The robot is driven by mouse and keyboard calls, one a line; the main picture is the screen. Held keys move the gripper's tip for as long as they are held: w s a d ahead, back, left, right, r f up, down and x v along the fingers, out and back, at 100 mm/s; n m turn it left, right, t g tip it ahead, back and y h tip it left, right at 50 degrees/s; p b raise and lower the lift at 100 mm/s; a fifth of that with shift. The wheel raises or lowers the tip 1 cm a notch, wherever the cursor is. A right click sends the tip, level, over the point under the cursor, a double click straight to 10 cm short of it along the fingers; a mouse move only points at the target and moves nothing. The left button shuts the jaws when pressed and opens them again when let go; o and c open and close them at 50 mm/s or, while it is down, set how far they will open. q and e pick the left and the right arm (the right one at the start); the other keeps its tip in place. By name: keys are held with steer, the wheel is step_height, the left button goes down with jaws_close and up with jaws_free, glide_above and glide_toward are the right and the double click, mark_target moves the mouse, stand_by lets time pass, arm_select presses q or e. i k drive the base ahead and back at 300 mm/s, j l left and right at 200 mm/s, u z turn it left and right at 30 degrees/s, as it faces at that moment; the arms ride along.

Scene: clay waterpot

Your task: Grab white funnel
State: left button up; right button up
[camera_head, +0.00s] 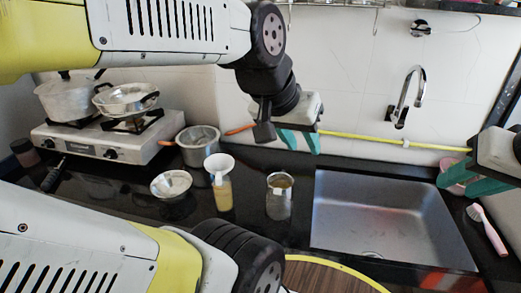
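The white funnel (219,165) sits upright in the top of a clear container of yellow liquid (223,196) on the dark counter, left of centre. My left gripper (300,141) has teal fingers that stand apart with nothing between them. It is above, to the right of and clear of the funnel, in front of the tiled wall. My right gripper (469,180) is at the right edge, far from the funnel, with its teal fingers spread. A pink container (455,188) shows by its fingers; I cannot tell whether they touch.
A glass jar (279,199) stands right of the funnel. A metal bowl (171,184) and a saucepan (198,145) are to its left and behind. The stove (95,143) holds pots. A sink (385,220), tap (405,97) and pink brush (490,230) are at right.

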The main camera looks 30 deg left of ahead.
mark_target(218, 164)
steer(key=u, duration=1.5)
